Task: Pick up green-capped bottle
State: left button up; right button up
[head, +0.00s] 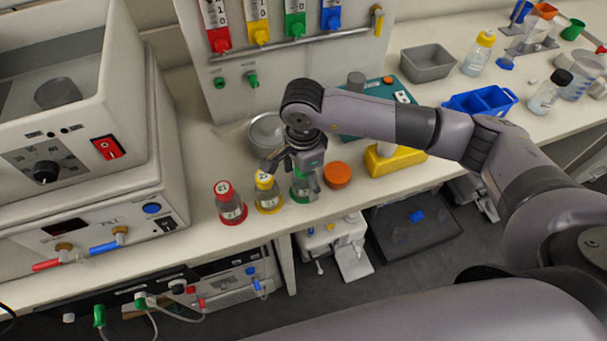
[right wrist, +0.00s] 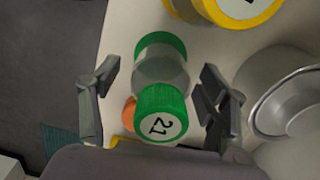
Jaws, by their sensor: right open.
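The green-capped bottle (head: 302,187) stands upright on the bench, at the right end of a row with a red-capped bottle (head: 229,204) and a yellow-capped bottle (head: 266,191). My right gripper (head: 291,182) is over it from above and hides its cap in the head view. In the right wrist view the green cap (right wrist: 161,113), marked 21, lies between the two open fingers of the right gripper (right wrist: 160,92). A gap shows between the cap and each finger. The yellow cap (right wrist: 240,8) is at the top edge there. My left gripper is not in view.
An orange round lid (head: 337,175) sits just right of the bottle. A metal bowl (head: 266,131) stands behind it, beside a teal device (head: 372,92). A yellow holder (head: 396,159) is farther right. The bench front edge is close to the bottles.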

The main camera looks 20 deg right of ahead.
jog(key=shift+c, duration=0.5)
jog(key=c, duration=1.3)
